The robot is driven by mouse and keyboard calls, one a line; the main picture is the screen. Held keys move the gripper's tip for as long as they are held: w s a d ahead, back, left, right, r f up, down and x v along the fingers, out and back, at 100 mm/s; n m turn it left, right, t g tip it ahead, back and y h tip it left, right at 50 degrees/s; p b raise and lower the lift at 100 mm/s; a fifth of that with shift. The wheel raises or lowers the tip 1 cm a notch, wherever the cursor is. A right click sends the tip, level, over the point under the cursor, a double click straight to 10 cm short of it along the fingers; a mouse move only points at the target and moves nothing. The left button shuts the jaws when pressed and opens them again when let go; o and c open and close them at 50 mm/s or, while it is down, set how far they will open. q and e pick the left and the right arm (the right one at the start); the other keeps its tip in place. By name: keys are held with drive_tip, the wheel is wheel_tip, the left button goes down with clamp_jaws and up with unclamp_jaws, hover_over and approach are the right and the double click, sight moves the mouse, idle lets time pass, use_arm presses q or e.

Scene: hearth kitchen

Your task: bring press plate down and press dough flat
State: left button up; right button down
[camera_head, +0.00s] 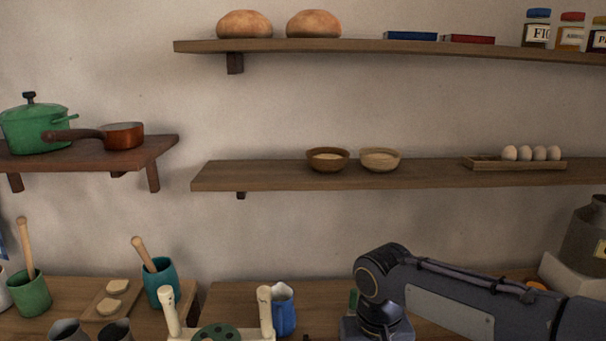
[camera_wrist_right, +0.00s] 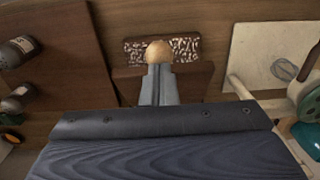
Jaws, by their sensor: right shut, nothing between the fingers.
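A cream frame with two posts (camera_head: 265,312) stands at the bottom edge of the head view, with a green disc with dark holes (camera_head: 217,333) between them. It is cut off below, and I cannot tell whether the disc is the press plate. In the right wrist view, part of a cream frame (camera_wrist_right: 238,86) and a green round part (camera_wrist_right: 308,108) show at the right. My right gripper (camera_wrist_right: 158,72) is shut and empty. A round wooden knob (camera_wrist_right: 158,51) shows just beyond its tips; contact is unclear. No dough is clearly seen under a plate. My left gripper is out of view.
A board with pale flat pieces (camera_head: 115,287), a teal crock (camera_head: 160,281) and a blue jug (camera_head: 283,311) stand on the counter. A speckled dark block (camera_wrist_right: 186,47) lies beyond the knob. A pale board (camera_wrist_right: 268,57) lies to its right. Shelves (camera_head: 400,172) line the wall.

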drive_tip(key=shift+s+f+b, duration=0.45)
drive_tip(key=shift+f+b, duration=0.05)
drive_tip(key=shift+f, duration=0.1)
idle(0.6)
drive_tip(key=shift+s+f+b, duration=0.5)
drive_tip(key=shift+f+b, duration=0.2)
drive_tip(key=shift+f, duration=0.2)
drive_tip(key=shift+s+f+b, duration=0.5)
drive_tip(key=shift+f+b, duration=0.2)
drive_tip(key=shift+f, duration=0.2)
idle(1.8)
drive_tip(key=shift+s+d+f+b, duration=0.1)
drive_tip(key=shift+s+f+b, duration=0.15)
drive_tip(key=shift+f+b, duration=0.3)
drive_tip(key=shift+s+a+f+b, duration=0.1)
drive_tip(key=shift+s+f+b, duration=0.2)
drive_tip(key=shift+f, duration=0.35)
drive_tip(key=shift+s+d+f+b, duration=0.1)
drive_tip(key=shift+s+f+b, duration=0.05)
drive_tip(key=shift+f+b, duration=0.4)
idle(1.5)
